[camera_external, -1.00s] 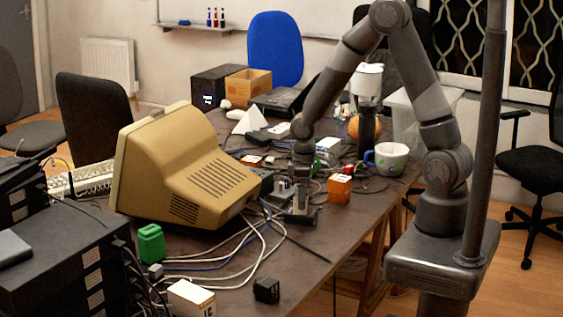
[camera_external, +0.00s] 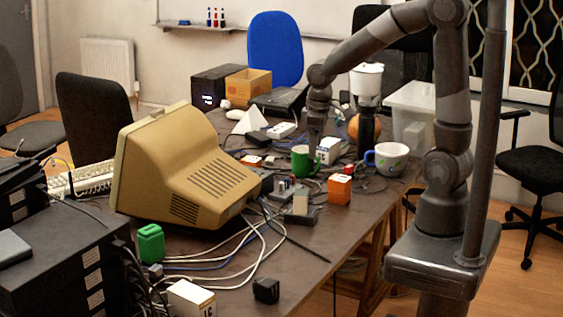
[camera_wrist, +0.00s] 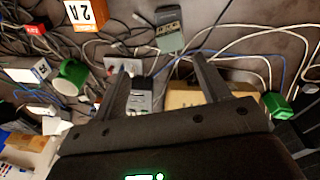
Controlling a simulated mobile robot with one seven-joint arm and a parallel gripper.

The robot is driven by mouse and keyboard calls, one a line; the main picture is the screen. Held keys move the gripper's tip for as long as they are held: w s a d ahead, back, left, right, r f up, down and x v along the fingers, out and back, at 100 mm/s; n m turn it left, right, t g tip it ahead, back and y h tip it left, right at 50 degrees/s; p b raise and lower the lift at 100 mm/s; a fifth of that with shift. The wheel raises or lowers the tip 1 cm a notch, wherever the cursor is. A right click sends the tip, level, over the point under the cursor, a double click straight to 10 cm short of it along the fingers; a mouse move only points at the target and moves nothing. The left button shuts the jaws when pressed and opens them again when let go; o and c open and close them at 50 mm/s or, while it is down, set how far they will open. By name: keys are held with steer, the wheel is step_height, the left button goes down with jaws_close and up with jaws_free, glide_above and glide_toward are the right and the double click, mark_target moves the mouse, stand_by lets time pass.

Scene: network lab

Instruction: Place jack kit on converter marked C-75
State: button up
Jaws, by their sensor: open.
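My gripper (camera_external: 316,130) is open and empty above the middle of the table; its two fingers spread apart in the wrist view (camera_wrist: 160,63). I cannot read any C-75 marking, nor tell which box is the jack kit. An orange and white box (camera_external: 339,189) stands near the table's right edge; it also shows at the top left of the wrist view (camera_wrist: 85,12). A flat grey device (camera_external: 301,216) with a small block on it lies left of that box, and at the top of the wrist view (camera_wrist: 170,38). A white labelled box (camera_external: 328,150) stands farther back.
A green mug (camera_external: 303,162) and a white patterned mug (camera_external: 390,158) stand on the table. A beige monitor (camera_external: 180,165) fills the left side. Cables, a green container (camera_external: 150,243), a white box (camera_external: 190,299) and a black adapter (camera_external: 266,290) lie nearer the front.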

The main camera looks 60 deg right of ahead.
steer(key=s+d+r+m+t, duration=0.2)
steer(key=s+r+m+t, duration=0.1)
steer(key=s+r, duration=0.9)
steer(key=s+t, duration=0.1)
steer(key=s, duration=0.1)
steer(key=shift+s+d+m+y, duration=0.3)
